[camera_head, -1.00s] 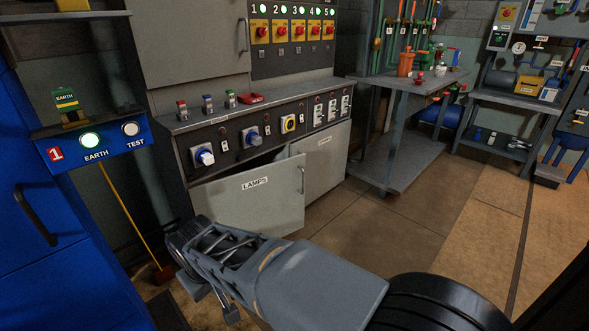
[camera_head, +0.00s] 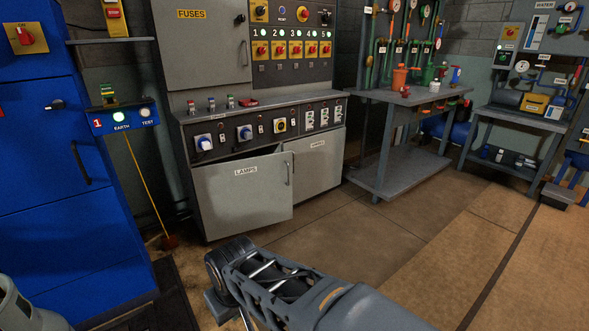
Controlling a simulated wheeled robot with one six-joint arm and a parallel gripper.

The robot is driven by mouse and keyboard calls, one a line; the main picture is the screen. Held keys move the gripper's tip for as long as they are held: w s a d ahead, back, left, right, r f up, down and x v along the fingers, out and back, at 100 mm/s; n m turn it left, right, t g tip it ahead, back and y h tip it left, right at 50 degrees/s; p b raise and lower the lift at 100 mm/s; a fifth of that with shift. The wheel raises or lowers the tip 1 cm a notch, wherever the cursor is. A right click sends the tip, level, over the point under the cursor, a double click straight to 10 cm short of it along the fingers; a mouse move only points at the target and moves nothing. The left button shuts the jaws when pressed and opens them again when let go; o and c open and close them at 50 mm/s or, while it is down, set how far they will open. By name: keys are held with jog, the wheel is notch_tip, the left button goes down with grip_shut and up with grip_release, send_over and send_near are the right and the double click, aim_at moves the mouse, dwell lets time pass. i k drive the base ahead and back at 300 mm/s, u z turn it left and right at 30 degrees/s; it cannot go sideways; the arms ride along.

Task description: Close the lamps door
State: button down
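The lamps door (camera_head: 240,192) is the grey left-hand door of the grey cabinet, with a "LAMPS" label and an upright handle (camera_head: 288,174) near its right edge. It stands ajar, its right edge swung out from the cabinet and a dark gap showing along its top. My arm reaches in from the bottom right, below and in front of the door. My gripper (camera_head: 216,306) shows only partly at the arm's left end, apart from the door. Its fingers are too hidden to tell open or shut.
The neighbouring cabinet door (camera_head: 319,168) looks shut. A blue cabinet (camera_head: 45,190) stands at left, with a broom (camera_head: 168,240) beside it. A grey workbench (camera_head: 400,184) stands to the right. The floor between the cabinet and bench is clear.

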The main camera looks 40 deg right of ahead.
aim_at(234, 198)
jog(key=z, duration=0.85)
jog(key=i, duration=1.4)
jog(key=u, duration=0.75)
